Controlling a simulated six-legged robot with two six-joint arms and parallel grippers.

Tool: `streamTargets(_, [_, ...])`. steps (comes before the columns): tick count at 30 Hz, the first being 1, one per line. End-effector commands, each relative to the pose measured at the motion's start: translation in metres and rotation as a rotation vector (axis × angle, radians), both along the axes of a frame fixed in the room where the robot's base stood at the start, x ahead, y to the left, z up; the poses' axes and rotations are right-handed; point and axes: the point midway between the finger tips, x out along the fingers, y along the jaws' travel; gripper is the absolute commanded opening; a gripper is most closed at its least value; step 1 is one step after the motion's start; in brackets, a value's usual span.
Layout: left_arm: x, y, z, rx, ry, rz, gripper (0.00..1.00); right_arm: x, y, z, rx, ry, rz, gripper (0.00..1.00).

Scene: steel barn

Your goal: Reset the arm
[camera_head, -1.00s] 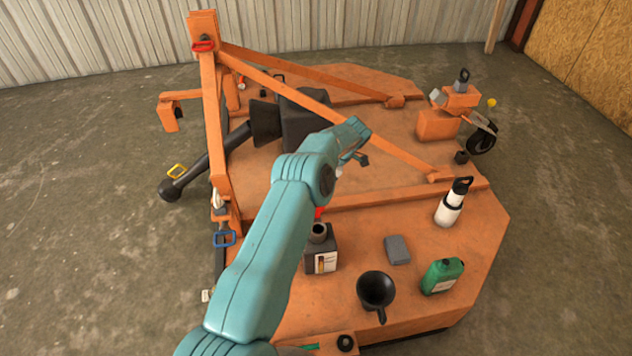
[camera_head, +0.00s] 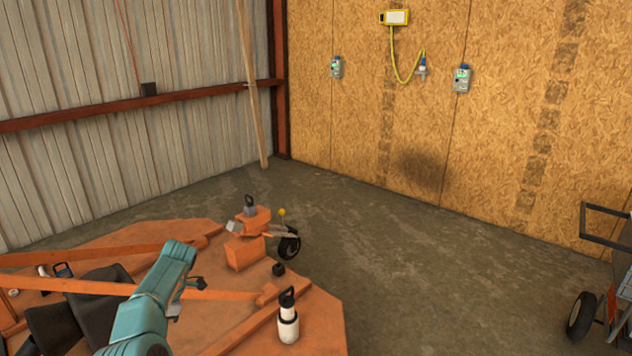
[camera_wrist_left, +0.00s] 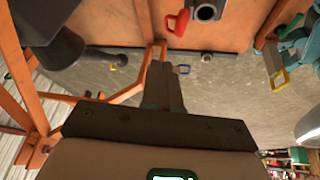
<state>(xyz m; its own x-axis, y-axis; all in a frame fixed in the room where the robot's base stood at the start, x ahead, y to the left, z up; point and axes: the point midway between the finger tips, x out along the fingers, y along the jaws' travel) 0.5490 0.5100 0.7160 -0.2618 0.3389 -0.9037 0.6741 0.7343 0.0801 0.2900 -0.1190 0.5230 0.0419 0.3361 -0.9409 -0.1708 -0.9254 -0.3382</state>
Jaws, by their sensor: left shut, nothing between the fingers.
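My left arm (camera_head: 150,305), teal, rises from the lower left of the head view over the orange mower deck (camera_head: 240,315). In the left wrist view my left gripper (camera_wrist_left: 167,68) is shut, its two dark fingers together with nothing between them. An orange bar of the machine (camera_wrist_left: 147,60) shows right beside the fingers; I cannot tell whether they touch.
A white bottle with a black handle (camera_head: 288,318) stands on the deck. A small wheel (camera_head: 289,247) is at its far edge. A cart (camera_head: 608,290) stands at the right. Concrete floor (camera_head: 420,270) between is clear. A red handle (camera_wrist_left: 178,22) shows in the wrist view.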

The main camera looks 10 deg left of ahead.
Motion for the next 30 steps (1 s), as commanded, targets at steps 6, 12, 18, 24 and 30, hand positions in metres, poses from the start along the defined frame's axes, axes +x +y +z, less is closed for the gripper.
streamTargets(6, [-0.016, -0.029, -0.022, 0.108, 0.231, -0.231, 0.0, 0.0, 0.0, 0.0, 0.0, 0.0, 0.0, 1.0])
streamTargets(12, [-0.013, -0.036, -0.051, 0.375, 0.371, -0.629, 0.0, 0.0, 0.0, 0.0, 0.0, 0.0, 0.0, 1.0])
streamTargets(18, [0.003, -0.093, -0.098, 0.506, 0.326, -1.181, 0.0, 0.0, 0.0, 0.0, 0.0, 0.0, 0.0, 1.0])
streamTargets(24, [-0.032, -0.207, -0.16, 0.344, 0.148, -1.75, 0.0, 0.0, 0.0, 0.0, 0.0, 0.0, 0.0, 1.0])
streamTargets(30, [-0.121, -0.304, -0.194, -0.001, -0.015, -2.114, 0.0, 0.0, 0.0, 0.0, 0.0, 0.0, 0.0, 1.0])
